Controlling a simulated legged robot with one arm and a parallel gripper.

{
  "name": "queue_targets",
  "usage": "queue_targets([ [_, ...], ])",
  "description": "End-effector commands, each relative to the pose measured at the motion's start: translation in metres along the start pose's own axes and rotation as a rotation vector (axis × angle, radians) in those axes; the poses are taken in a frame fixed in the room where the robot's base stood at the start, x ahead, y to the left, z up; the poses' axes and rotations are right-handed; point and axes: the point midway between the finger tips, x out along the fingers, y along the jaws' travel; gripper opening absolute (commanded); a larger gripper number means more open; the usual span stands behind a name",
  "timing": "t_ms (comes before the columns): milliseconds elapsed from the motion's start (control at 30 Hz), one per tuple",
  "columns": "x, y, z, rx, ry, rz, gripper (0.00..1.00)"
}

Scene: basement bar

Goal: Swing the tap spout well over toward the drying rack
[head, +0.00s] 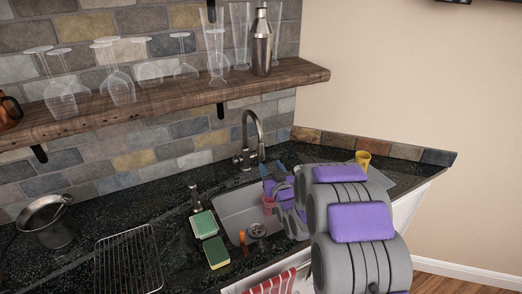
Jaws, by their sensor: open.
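The grey metal tap (245,137) stands behind the sink, upright, with its curved spout arching to the right. The spout's end hangs near the back right part of the sink basin (234,205). The drying rack (128,265), a wire grid, lies on the dark counter at the left front, left of the sink. My gripper (273,168) is open at the end of my grey and purple arm, which reaches in from the lower right. Its bluish fingertips are just below and right of the spout's end. Whether they touch it cannot be told. My arm hides the right part of the sink.
A green sponge (216,252) and a pale green-topped block (204,224) lie left of the basin, near a soap dispenser (195,197). A metal pot (47,221) stands far left. A yellow mug (362,160) stands right. A wooden shelf (180,96) with glasses overhangs the counter.

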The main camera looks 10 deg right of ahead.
Motion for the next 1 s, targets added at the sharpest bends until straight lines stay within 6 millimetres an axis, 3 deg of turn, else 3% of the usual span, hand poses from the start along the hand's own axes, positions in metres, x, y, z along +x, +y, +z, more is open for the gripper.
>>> queue_targets([
  [700, 0.1, -0.001, 0.0, 0.0, 0.003, -0.001, 0.54],
  [1000, 0.122, -0.001, -0.002, -0.001, 0.003, -0.001, 0.54],
])
